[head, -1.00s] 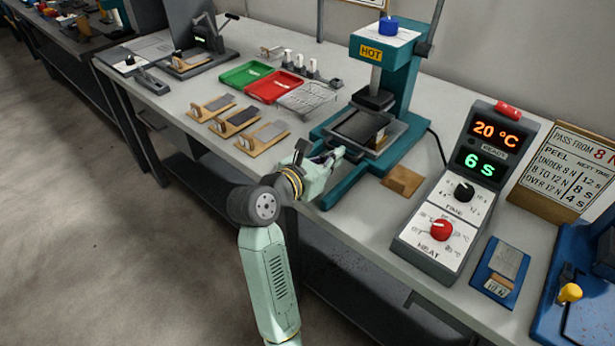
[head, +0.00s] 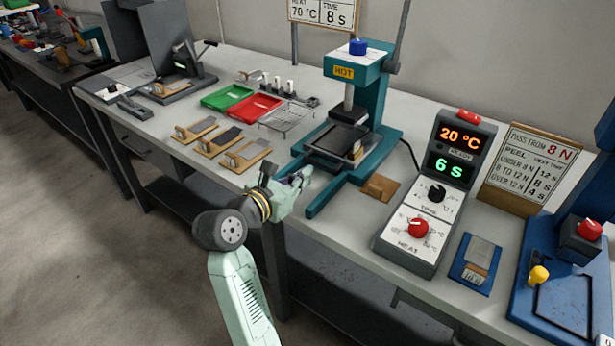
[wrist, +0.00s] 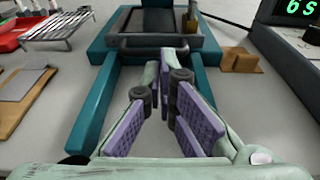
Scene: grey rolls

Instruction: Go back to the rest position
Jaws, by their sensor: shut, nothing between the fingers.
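My gripper (head: 298,177) is at the front edge of the bench, in front of the teal heat press (head: 350,120). In the wrist view my gripper (wrist: 168,60) has its purple-padded fingers converging at the tips with nothing held. They point at the press's dark platen (wrist: 158,42), between its two teal base legs. The press's dark upper block is raised above the platen in the head view. A small piece with a tan edge (head: 356,151) sits at the platen's right side.
Three wooden sample boards (head: 217,141) lie left of my gripper. Behind them are a green tray (head: 226,97), a red tray (head: 254,107) and a wire rack (head: 288,117). A wooden block (head: 380,187) and a control box (head: 432,200) reading 20 °C and 6 s stand right.

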